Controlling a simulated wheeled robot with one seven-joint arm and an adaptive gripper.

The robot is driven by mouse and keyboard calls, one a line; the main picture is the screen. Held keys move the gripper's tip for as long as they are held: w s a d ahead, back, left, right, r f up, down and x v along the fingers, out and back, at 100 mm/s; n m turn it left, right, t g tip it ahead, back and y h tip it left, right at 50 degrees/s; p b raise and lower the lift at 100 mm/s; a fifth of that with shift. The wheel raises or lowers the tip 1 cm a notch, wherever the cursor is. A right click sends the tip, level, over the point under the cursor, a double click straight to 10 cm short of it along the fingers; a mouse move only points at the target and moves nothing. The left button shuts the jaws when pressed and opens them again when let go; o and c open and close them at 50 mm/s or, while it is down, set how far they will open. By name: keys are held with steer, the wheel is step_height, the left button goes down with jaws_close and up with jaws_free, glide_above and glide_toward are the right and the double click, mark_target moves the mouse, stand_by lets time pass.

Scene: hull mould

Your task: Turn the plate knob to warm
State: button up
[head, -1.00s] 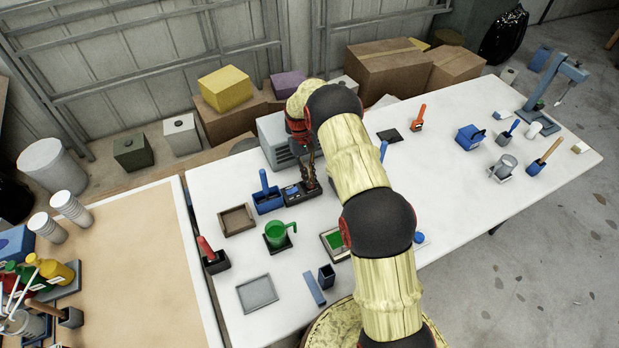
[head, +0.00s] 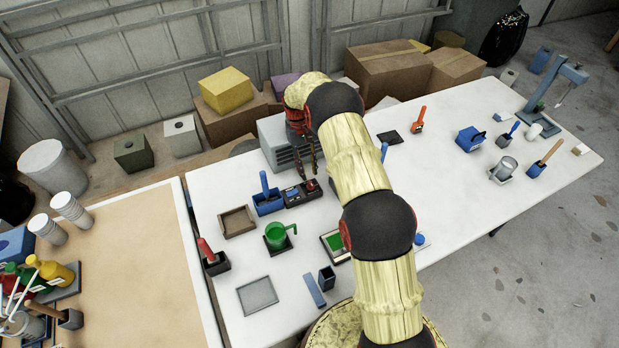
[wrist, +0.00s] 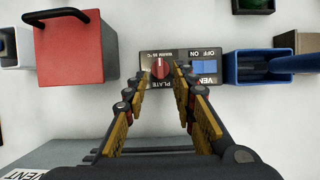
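The plate knob (wrist: 160,68) is a small red round knob on a dark control box (wrist: 151,57); the box prints PLATE below it and WARM 55 °C above. A pale mark shows on the knob, but I cannot tell its exact setting. In the head view the knob (head: 311,184) is uncovered on the control box (head: 293,197). My gripper (head: 311,174) is just above it, fingers down and apart. In the wrist view my gripper (wrist: 161,74) is open, its fingertips either side of the knob, with nothing held. A blue vent switch (wrist: 204,68) sits beside the knob.
A blue holder (head: 267,206) stands close to the control box. A grey louvred box (head: 276,148) is behind it. A red block with a black handle (wrist: 70,50) is on the box's other side in the wrist view. A green mug (head: 276,235) stands nearer me.

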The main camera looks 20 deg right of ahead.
steer(key=v, duration=0.7)
steer(key=shift+r, duration=0.25)
steer(key=shift+w, duration=0.25)
